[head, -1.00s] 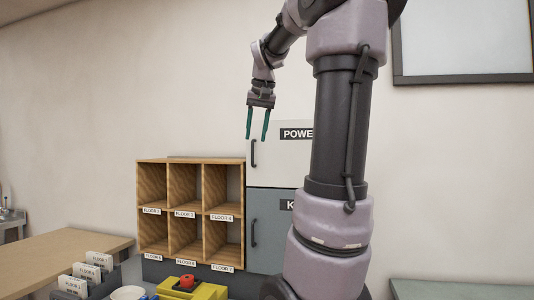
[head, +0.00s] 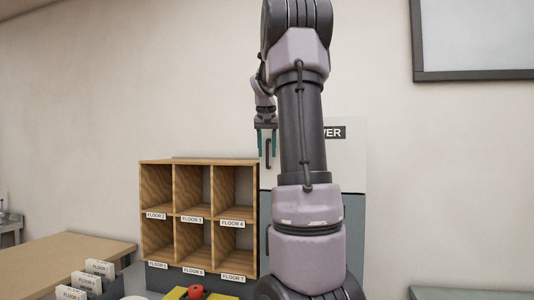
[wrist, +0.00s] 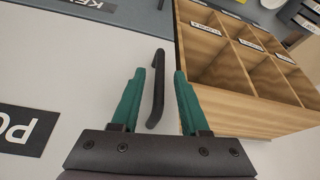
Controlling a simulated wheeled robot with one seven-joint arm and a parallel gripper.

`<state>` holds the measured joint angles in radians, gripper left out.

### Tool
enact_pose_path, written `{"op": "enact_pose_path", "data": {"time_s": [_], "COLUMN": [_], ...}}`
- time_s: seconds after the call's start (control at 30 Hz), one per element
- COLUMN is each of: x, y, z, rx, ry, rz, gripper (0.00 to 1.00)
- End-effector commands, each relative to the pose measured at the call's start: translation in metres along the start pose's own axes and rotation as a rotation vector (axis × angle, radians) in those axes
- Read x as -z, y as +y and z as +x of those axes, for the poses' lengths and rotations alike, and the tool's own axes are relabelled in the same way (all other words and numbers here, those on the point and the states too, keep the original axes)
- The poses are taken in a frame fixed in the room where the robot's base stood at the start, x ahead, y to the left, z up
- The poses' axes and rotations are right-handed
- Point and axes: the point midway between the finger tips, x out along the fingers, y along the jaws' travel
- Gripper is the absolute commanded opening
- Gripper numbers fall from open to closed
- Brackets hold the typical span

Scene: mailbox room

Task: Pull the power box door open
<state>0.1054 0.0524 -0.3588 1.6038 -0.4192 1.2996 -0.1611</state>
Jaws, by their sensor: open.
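The power box door (head: 350,165) is white with a dark label, of which "VER" shows in the head view; my arm hides much of it. The wrist view shows the white door (wrist: 60,65) with "PO" of its label. Its dark vertical bar handle (wrist: 156,88) lies between my two green fingers in the wrist view, with gaps on both sides. My gripper (wrist: 158,80) is open and holds nothing. In the head view my gripper (head: 267,143) hangs with its fingers pointing down at the handle (head: 268,155). Whether anything touches the handle I cannot tell.
A wooden pigeonhole shelf (head: 207,218) stands close left of the box. The grey key box door (head: 355,235) is below the power door. A yellow box with a red button (head: 196,292) and a tray of cards (head: 92,278) are in front. A wooden table (head: 60,255) is at left.

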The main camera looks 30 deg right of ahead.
Motion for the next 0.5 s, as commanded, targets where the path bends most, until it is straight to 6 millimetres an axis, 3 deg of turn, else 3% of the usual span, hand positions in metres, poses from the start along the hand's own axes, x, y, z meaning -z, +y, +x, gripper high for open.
{"op": "enact_pose_path", "data": {"time_s": [0.37,0.4,0.5], "x": [-0.0001,-0.0001,-0.0001], "y": [0.0002,0.0001,0.0001], "z": [0.0092,0.0091,0.0090], "rx": [0.000,0.000,0.000], "ry": [0.000,0.000,0.000], "rz": [0.001,0.000,0.000], "gripper": [0.45,0.41,0.03]}}
